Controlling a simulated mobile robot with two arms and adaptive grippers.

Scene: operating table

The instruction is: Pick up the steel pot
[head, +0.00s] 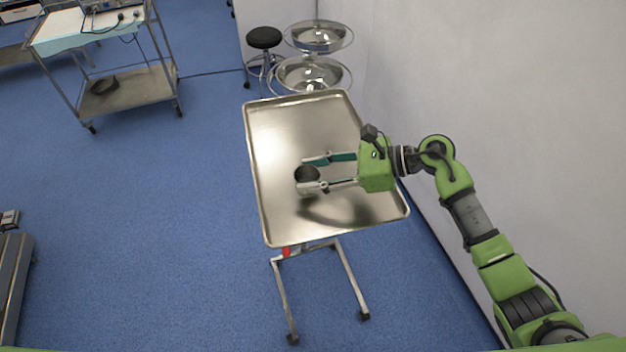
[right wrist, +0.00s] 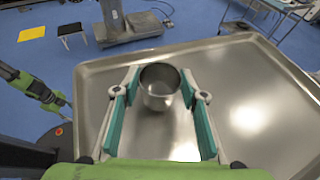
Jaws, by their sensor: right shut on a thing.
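The steel pot (head: 307,174) is a small round metal cup standing on the steel tray (head: 280,125), its opening up. My right gripper (head: 315,174) reaches in from the right, low over the tray, and is shut on the pot, one finger on each side. In the right wrist view the pot (right wrist: 159,88) sits between the fingertips, its rim and front wall visible. My left gripper (right wrist: 58,104) shows small at the left edge of the right wrist view; its finger opening is not clear. It is out of the head view.
The tray has a raised rim and is otherwise bare. It stands on a wheeled metal frame (head: 280,300), close to the wall on the right. Two steel basins (head: 312,75) and a black stool (head: 264,38) stand behind it. A cart (head: 125,85) is at upper left.

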